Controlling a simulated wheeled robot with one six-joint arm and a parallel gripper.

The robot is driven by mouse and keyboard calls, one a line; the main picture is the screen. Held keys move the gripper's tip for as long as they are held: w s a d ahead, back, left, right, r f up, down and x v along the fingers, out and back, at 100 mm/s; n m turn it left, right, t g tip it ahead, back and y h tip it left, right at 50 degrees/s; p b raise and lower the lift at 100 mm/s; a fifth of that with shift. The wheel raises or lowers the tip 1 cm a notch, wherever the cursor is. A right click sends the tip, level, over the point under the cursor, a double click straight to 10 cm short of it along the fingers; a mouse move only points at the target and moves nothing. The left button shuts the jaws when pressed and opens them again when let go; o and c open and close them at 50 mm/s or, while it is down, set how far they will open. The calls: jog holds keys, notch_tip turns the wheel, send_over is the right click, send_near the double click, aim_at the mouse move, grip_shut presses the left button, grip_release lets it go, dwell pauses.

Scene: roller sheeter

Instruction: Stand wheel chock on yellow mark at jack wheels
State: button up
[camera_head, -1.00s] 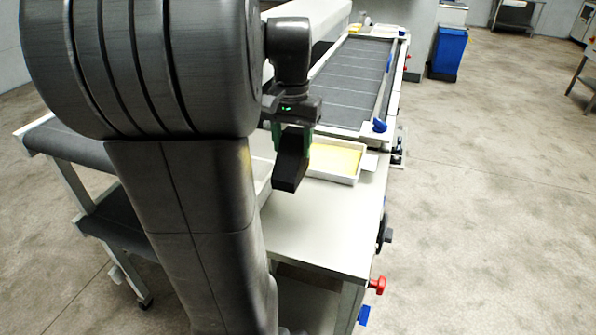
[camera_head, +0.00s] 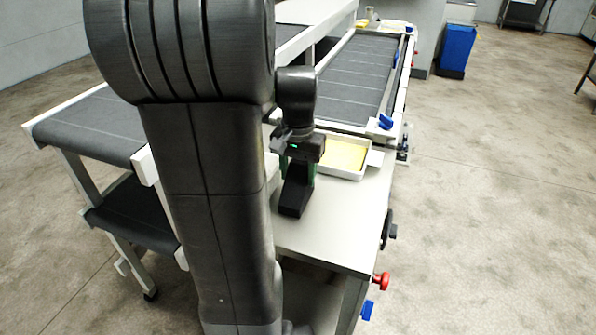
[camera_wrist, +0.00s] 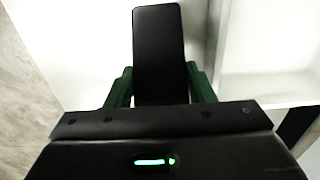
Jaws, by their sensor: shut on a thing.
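The wheel chock (camera_head: 293,198) is a black block held in my gripper (camera_head: 297,178), which has green fingers. In the head view it hangs over or at the pale machine top (camera_head: 335,225); I cannot tell whether it touches. In the wrist view the chock (camera_wrist: 158,50) stands out between the two green fingers of my gripper (camera_wrist: 160,85), shut on its sides. No yellow floor mark and no jack wheels can be made out.
A white tray with a yellow inside (camera_head: 345,156) sits just right of my gripper. The grey conveyor belt (camera_head: 350,80) lies behind it. A red knob (camera_head: 381,281) and blue handle (camera_head: 367,309) stick out at the front right. Open floor (camera_head: 480,220) lies to the right.

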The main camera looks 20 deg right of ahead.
jog(key=o, duration=0.9)
jog(key=shift+f, duration=0.15)
jog(key=o, duration=0.4)
